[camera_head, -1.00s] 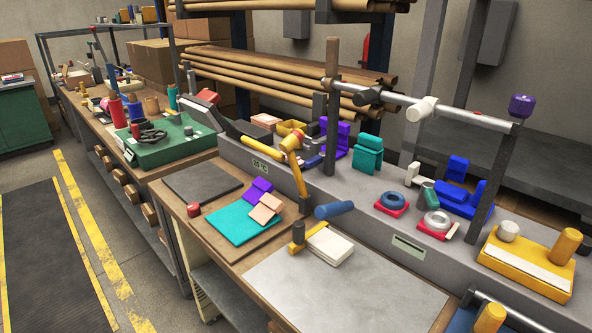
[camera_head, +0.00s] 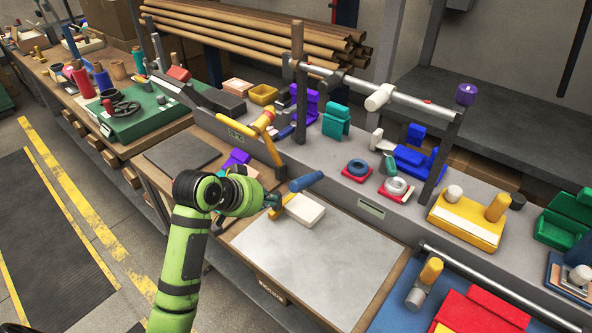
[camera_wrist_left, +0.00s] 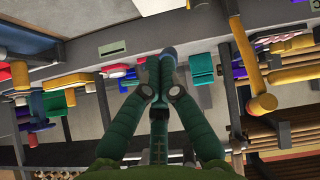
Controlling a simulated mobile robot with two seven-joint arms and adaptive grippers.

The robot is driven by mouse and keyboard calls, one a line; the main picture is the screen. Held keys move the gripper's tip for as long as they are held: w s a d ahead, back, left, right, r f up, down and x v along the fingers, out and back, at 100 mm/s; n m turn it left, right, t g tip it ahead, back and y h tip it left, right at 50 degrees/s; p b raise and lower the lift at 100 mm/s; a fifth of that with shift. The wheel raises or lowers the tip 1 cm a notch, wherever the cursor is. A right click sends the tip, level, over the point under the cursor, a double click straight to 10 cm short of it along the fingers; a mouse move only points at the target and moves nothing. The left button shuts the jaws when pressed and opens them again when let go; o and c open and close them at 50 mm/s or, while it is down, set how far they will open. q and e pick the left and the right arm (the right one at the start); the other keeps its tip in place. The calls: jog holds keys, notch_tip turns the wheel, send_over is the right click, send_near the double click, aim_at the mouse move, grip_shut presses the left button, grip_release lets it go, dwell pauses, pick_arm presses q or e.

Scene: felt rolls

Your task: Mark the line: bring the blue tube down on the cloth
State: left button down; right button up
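The blue tube (camera_head: 307,181) lies tilted at the back of the near bench, beyond a cream block (camera_head: 303,209). My left gripper (camera_head: 276,201) is at the tube's left end, and its fingers are small and partly hidden by the wrist. In the left wrist view, the fingers (camera_wrist_left: 160,72) come close together with a blue end (camera_wrist_left: 168,52) beyond them. I cannot tell whether they grip it. A flat pale grey sheet (camera_head: 318,262), possibly the cloth, covers the bench front. My arm mostly hides the teal felt. My right gripper is not in view.
A yellow-handled tool (camera_head: 282,206) lies beside the cream block. A post (camera_head: 299,95) and a grey rail (camera_head: 420,107) rise behind.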

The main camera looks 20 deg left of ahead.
pick_arm(q)
jog(key=w+a+r+t+h, duration=0.1)
jog(key=w+r+t+h, duration=0.1)
jog(key=w+r, duration=0.55)
jog(key=p, duration=0.3)
send_over(309, 180)
jog(key=a, duration=0.4)
notch_tip(309, 180, down, 3)
jog(key=f, duration=0.1)
jog(key=f+p, duration=0.1)
jog(key=s+f, duration=0.1)
jog(key=f, duration=0.1)
jog(key=shift+d+p, duration=0.4)
jog(key=shift+f, duration=0.1)
